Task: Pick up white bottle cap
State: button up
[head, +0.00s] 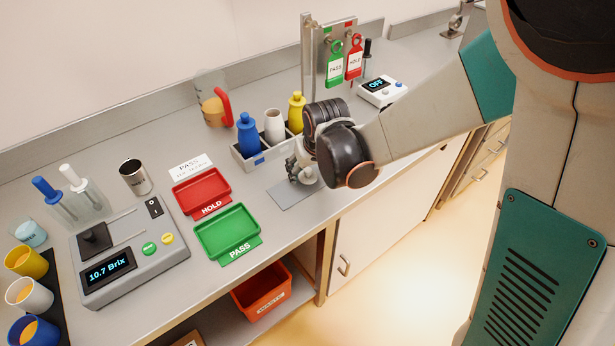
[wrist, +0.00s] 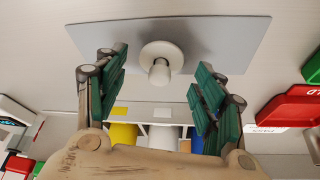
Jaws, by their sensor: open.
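The white bottle cap (wrist: 160,66) has a round flange and a short knob, and lies on a grey plate (wrist: 215,35) in the wrist view. My gripper (wrist: 156,72) is open, with its green-padded fingers apart on either side of the cap in the picture. No contact shows between the fingers and the cap. In the head view my gripper (head: 302,172) is low over the grey plate (head: 291,194) on the counter, and its fingers and wrist largely hide the cap. The white bottle (head: 274,126) stands without a cap in the rack behind.
The rack (head: 256,158) also holds a blue bottle (head: 248,136) and a yellow bottle (head: 296,112), close behind my gripper. The red tray (head: 201,187) and green tray (head: 227,233) lie to the left. The counter's front edge is near.

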jog(key=shift+b+x, duration=0.3)
jog(key=shift+x, duration=0.6)
jog(key=shift+r, duration=0.15)
jog(key=c, duration=0.9)
jog(key=shift+c, duration=0.2)
